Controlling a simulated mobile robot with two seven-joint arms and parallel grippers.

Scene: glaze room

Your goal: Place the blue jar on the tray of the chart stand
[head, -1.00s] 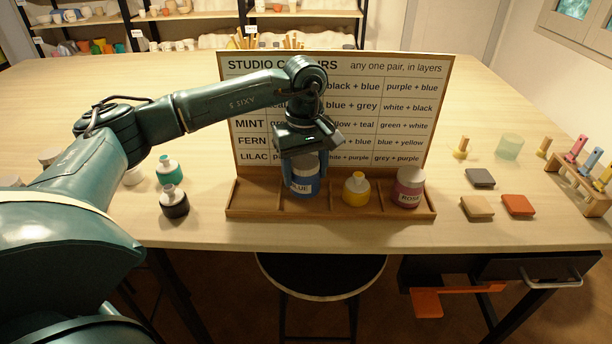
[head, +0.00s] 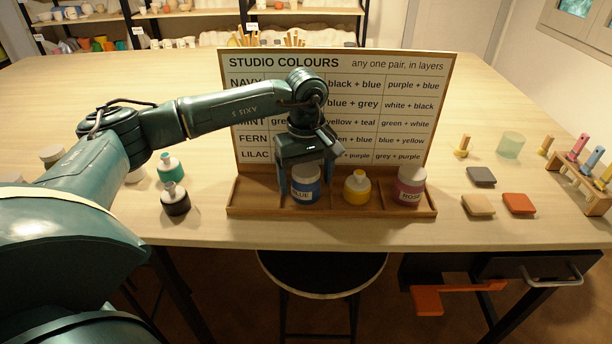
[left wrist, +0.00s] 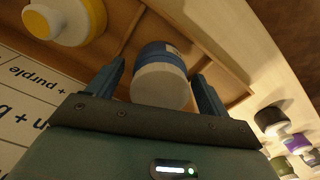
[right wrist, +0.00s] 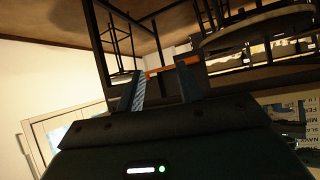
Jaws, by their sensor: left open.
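The blue jar (head: 305,190), with a white lid and a "BLUE" label, stands upright in the tray (head: 255,208) of the chart stand (head: 340,62), in the second compartment from the left. My left gripper (head: 306,176) is open over it, one finger on each side. In the left wrist view the jar's pale lid (left wrist: 160,86) shows between the spread fingers (left wrist: 158,70), with gaps at both sides. My right gripper (right wrist: 162,68) is open and empty in the right wrist view, away from the tray.
A yellow jar (head: 357,187) and a rose jar (head: 409,187) fill the two compartments to the right; the leftmost is empty. Black (head: 175,199) and teal (head: 170,168) jars stand left of the stand. Tiles (head: 518,204) and a peg rack (head: 582,187) are at right. A stool (head: 320,275) is in front.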

